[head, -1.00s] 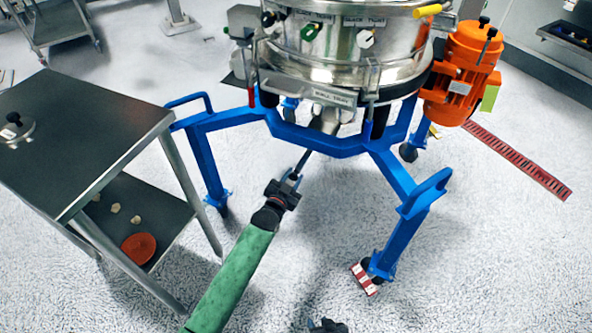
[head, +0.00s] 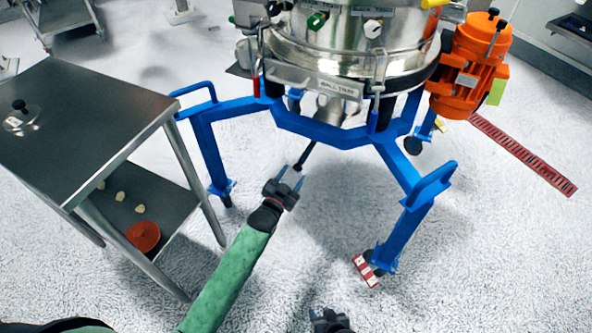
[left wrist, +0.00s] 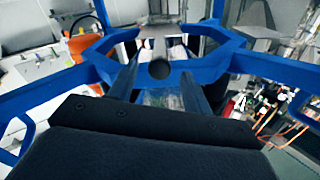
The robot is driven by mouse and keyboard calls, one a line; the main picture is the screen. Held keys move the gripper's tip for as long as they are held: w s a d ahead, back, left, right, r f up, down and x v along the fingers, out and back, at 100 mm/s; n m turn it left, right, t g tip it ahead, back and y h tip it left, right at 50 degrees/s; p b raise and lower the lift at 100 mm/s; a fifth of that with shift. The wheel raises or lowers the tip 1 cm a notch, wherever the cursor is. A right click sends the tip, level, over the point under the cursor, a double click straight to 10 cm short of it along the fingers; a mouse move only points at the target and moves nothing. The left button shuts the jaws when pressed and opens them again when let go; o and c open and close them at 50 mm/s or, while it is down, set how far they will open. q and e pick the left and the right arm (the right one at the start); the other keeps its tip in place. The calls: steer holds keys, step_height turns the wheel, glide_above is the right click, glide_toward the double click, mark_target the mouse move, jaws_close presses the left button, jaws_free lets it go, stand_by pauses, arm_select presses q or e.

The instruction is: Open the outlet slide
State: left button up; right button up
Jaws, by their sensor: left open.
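The steel sifter (head: 345,45) stands on a blue frame. A dark rod-like handle (head: 307,156) slopes down and left from the outlet. My left gripper (head: 291,174) is open, its two fingers spread at the handle's free end. In the left wrist view, the handle's round black knob (left wrist: 159,69) appears between the fingers and just beyond them; contact cannot be told. My right gripper (head: 331,321) is low at the bottom edge, partly cut off, away from the sifter.
The blue frame (head: 320,130) has legs on both sides of the outlet. A steel cart (head: 90,120) stands left, with an orange-red disc (head: 143,236) on its lower shelf. An orange motor (head: 468,70) hangs at right. The floor under the outlet is clear.

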arm_select(q)
steer(key=shift+v, duration=1.95)
